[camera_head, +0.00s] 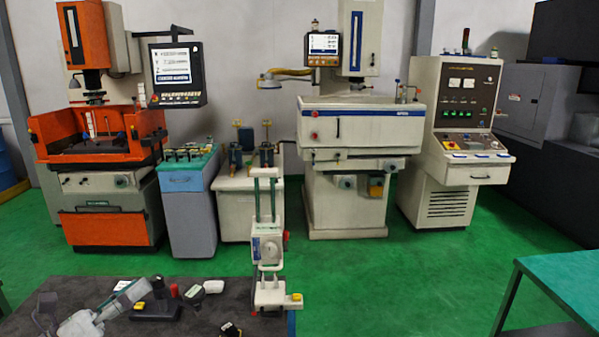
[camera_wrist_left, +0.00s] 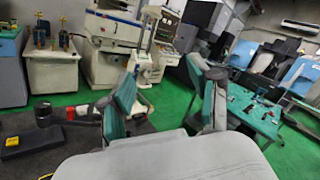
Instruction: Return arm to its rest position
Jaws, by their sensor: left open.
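My left gripper (camera_head: 128,296) is low at the left of the head view, over the dark table (camera_head: 75,287). Its arm is grey and white and comes in from the lower left. In the left wrist view the gripper (camera_wrist_left: 163,100) shows two teal-padded fingers spread wide apart. It is open, and nothing is between the fingers. My right gripper is not in view.
Several small items, including a black block (camera_head: 155,308), lie beside the gripper on the dark table. A white upright instrument (camera_head: 268,248) stands at its right edge. A green table (camera_head: 560,278) is at the right. Machines line the back; green floor between is clear.

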